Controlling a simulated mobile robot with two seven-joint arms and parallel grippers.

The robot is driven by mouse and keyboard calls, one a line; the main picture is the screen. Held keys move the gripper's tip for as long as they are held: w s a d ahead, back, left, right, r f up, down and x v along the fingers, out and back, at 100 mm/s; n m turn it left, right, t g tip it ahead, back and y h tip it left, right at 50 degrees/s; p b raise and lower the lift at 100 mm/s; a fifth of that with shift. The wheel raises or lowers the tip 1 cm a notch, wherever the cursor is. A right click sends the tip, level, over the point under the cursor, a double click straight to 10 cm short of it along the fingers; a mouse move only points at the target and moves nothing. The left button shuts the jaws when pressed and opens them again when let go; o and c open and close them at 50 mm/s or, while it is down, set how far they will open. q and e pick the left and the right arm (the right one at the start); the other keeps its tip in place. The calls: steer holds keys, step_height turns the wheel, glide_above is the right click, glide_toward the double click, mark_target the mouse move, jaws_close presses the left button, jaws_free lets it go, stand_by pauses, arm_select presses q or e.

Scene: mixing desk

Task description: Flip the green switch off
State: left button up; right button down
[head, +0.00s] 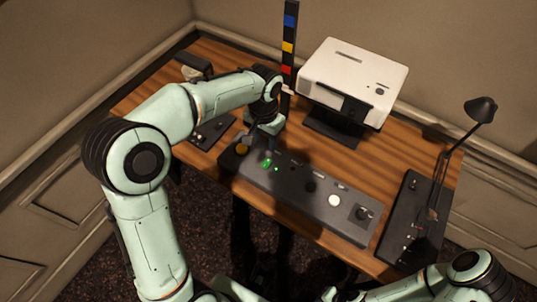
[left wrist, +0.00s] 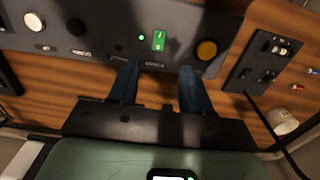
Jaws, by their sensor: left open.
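The green switch (head: 267,161) sits on the dark control panel (head: 300,190), towards its left end in the head view, and its face is lit green. In the left wrist view the green switch (left wrist: 158,40) lies beyond the fingertips, roughly in line with the gap between them. My left gripper (head: 257,138) is just behind the switch, above the panel's far edge. It is open, with its two bluish fingers (left wrist: 160,80) apart and nothing between them. I cannot tell whether a finger touches the panel. My right gripper is out of view.
A yellow button (head: 242,149) is left of the switch; a black knob (head: 310,186) and white button (head: 334,200) are to its right. A white box-shaped device (head: 350,75), a striped post (head: 288,45) and a desk lamp (head: 440,150) stand on the wooden desk (head: 395,150).

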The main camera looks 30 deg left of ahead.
mark_target(265, 166)
arm_select(q)
step_height(265, 166, down, 12)
steer(key=shift+s+f+b, duration=0.15)
steer(key=shift+f+b, duration=0.05)
steer(key=shift+b, duration=0.35)
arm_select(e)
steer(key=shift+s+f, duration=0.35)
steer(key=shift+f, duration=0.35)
